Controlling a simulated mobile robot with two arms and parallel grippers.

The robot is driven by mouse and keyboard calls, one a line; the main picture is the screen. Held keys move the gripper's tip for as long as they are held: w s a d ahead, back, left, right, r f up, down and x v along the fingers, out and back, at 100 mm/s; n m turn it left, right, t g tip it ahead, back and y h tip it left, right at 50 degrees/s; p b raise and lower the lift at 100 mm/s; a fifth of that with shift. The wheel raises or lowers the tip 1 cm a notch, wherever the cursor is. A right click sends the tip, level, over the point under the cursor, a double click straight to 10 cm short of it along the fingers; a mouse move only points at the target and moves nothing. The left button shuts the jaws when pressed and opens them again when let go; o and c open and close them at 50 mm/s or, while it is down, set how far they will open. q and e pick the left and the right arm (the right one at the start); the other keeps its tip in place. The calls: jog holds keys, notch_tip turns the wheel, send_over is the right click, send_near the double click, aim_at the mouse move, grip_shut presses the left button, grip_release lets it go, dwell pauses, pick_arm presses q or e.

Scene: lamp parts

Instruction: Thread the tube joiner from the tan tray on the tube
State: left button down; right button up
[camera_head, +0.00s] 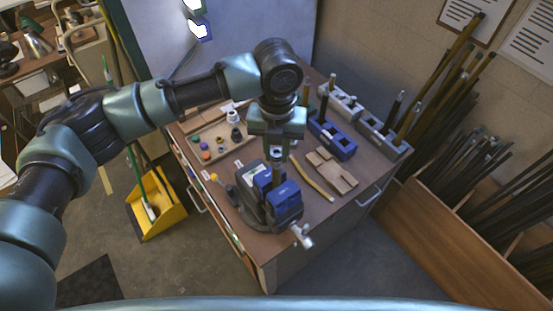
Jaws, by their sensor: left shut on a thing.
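My left gripper (277,150) points down above the blue-jawed vise (284,203) on the workbench. It is shut on a small part, taken to be the tube joiner, which is mostly hidden between the fingers. An upright tube seems to stand in the vise just below the fingers; whether the held part touches or surrounds it is too small to tell. The tan tray (212,127) lies to the left on the bench, with several small coloured and dark fittings in it. My right gripper is not in view.
Behind the gripper stand a blue block (333,139) and grey holders (384,135) with upright rods. A wooden block (331,171) and a yellow curved strip lie right of the vise. A yellow dustpan (157,204) is on the floor at left; a rod rack stands right.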

pick_arm(q)
jog(key=m, duration=0.6)
jog(key=shift+s+f, duration=0.2)
jog(key=shift+f, duration=0.15)
jog(key=shift+m, duration=1.5)
